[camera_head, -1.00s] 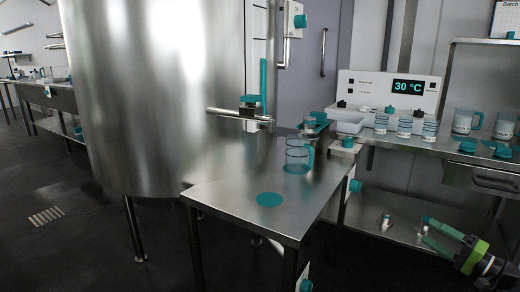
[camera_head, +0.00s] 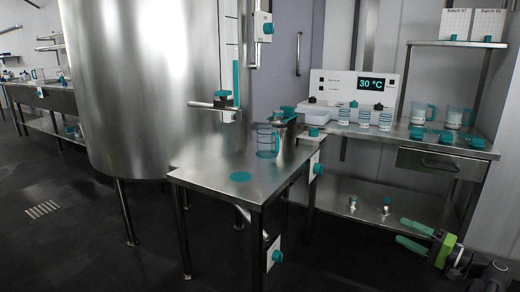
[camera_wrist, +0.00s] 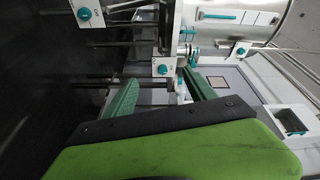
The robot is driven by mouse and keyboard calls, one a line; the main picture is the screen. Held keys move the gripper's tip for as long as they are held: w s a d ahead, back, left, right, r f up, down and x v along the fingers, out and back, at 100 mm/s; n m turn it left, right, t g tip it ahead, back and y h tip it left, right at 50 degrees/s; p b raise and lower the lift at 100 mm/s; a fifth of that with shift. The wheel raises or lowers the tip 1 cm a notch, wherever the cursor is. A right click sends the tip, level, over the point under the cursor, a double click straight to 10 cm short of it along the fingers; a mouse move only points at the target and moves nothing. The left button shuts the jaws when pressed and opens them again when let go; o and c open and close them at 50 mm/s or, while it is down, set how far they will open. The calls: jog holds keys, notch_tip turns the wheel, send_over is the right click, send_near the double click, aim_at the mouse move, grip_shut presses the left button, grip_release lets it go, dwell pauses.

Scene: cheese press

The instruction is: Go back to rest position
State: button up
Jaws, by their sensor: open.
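My gripper (camera_head: 414,235) is at the lower right of the head view, with green and teal fingers pointing left. Its fingers stand apart with nothing between them. In the wrist view, my gripper (camera_wrist: 160,92) shows its two green fingers spread, with a black and green body below. It is in the air in front of the lower shelf (camera_head: 345,190) and apart from the steel table (camera_head: 205,172).
A large steel vat (camera_head: 150,90) stands left. A clear jug (camera_head: 266,142) is on the table behind a teal disc (camera_head: 240,177). A bench at the right holds a 30 °C display (camera_head: 371,84), several cups (camera_head: 364,119) and jugs (camera_head: 455,117). The dark floor (camera_head: 95,230) is clear at front left.

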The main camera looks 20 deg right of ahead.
jog(key=w+a+f+n+g+y+p, duration=0.1)
jog(key=w+a+f+n+g+p, duration=0.25)
jog(key=a, duration=0.55)
jog(key=w+a+f+g+p, duration=0.15)
jog(key=w+a+g, duration=0.25)
jog(key=w+a, duration=0.45)
jog(key=w+a+f+n+g+y+p, duration=0.1)
jog(key=w+a+f+g+p, duration=0.2)
jog(key=a, duration=0.8)
jog(key=s+a+n+g+h+p, duration=0.1)
jog(key=a+n+g+h+p, duration=0.65)
jog(key=a, duration=1.55)
notch_tip(320, 180, up, 38)
jog(key=p, duration=3.8)
jog(key=shift+s+m+t+h+p, duration=0.2)
jog(key=shift+m+t+h+p, duration=0.15)
jog(key=shift+m+t, duration=0.05)
